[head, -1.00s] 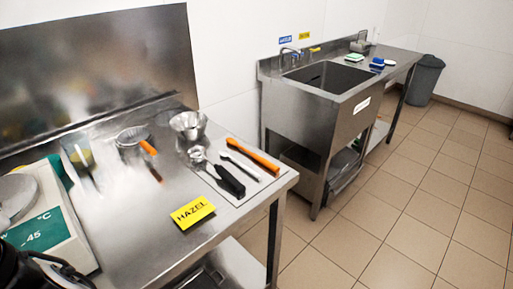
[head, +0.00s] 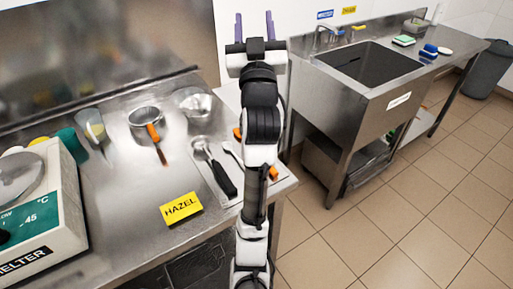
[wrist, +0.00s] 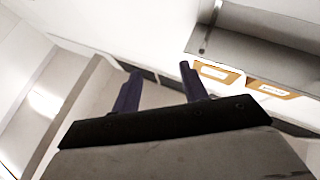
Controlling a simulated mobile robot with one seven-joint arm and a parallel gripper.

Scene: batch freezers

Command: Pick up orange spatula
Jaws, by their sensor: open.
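The orange spatula (head: 273,172) lies on the tray at the right end of the steel counter. My arm crosses in front of it in the head view, so only small orange parts show on either side. My gripper (head: 254,14) is raised past the counter's right end, with its two purple fingers apart and nothing between them. It also shows open and empty in the wrist view (wrist: 160,71), where the spatula cannot be seen.
A white-handled tool (head: 233,153) and a black-handled scoop (head: 222,178) lie beside the spatula. A steel bowl (head: 193,103), an orange-handled strainer (head: 145,116) and a yellow HAZEL sign (head: 181,209) are on the counter. A sink unit (head: 352,105) stands right.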

